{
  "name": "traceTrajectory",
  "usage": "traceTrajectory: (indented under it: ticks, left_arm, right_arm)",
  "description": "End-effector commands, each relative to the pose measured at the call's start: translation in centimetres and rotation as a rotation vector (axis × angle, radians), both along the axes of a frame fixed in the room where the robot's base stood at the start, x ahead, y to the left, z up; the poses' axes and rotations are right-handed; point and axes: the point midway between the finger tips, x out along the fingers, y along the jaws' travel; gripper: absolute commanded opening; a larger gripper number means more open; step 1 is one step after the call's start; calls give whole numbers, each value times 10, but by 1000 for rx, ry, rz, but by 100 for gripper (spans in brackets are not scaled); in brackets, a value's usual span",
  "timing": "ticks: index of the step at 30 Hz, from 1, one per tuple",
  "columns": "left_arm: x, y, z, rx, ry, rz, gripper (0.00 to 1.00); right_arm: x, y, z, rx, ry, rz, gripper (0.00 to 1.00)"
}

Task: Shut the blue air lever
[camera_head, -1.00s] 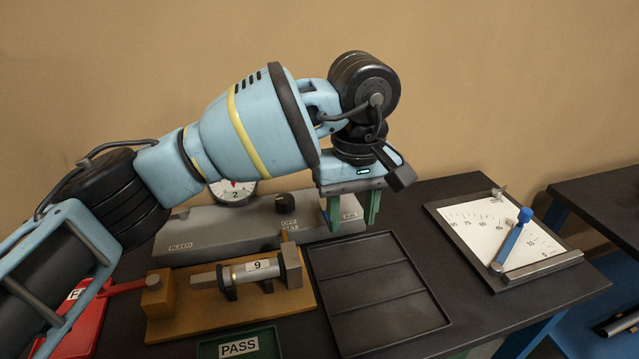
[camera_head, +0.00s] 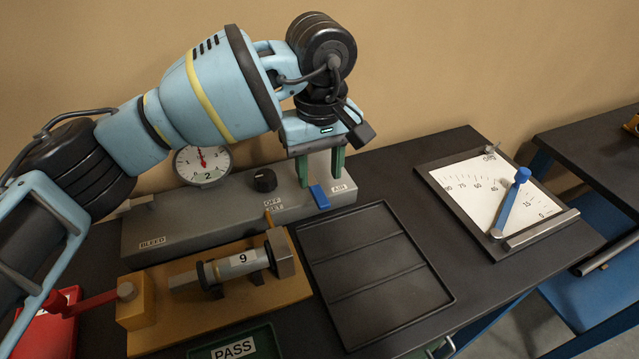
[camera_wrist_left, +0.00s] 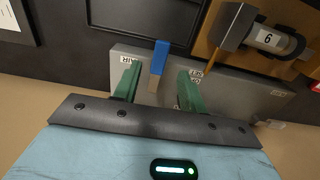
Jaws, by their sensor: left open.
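The blue air lever (camera_head: 320,197) sits on the right end of the grey panel (camera_head: 230,213), next to the AIR label (camera_head: 339,189). My left gripper (camera_head: 321,180) is open, its green fingers pointing down at the panel just behind the blue lever tip. In the left wrist view the lever (camera_wrist_left: 159,57) shows between the two spread fingers (camera_wrist_left: 158,80), with a gap on each side. Whether the fingers touch the panel cannot be told. My right gripper is not in view.
A round gauge (camera_head: 203,165) and black knob (camera_head: 265,180) stand on the panel. An empty black tray (camera_head: 370,275) lies in front. A white scale board (camera_head: 480,195) with a blue pointer (camera_head: 511,201) is at right.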

Motion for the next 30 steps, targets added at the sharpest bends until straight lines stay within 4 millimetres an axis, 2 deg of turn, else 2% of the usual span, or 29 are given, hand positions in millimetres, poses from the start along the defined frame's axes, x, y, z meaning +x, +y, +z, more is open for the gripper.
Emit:
traceTrajectory:
  ticks: [3,9,20,30]
  left_arm:
    - [-1,0,-17,1,0,1,42]
    - [0,0,-38,1,0,0,42]
    - [0,0,-44,0,-1,0,42]
    - [0,0,-43,0,-1,0,0]
  right_arm:
    - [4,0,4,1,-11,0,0]
    - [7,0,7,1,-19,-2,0]
    - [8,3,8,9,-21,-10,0]
    - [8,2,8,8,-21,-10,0]
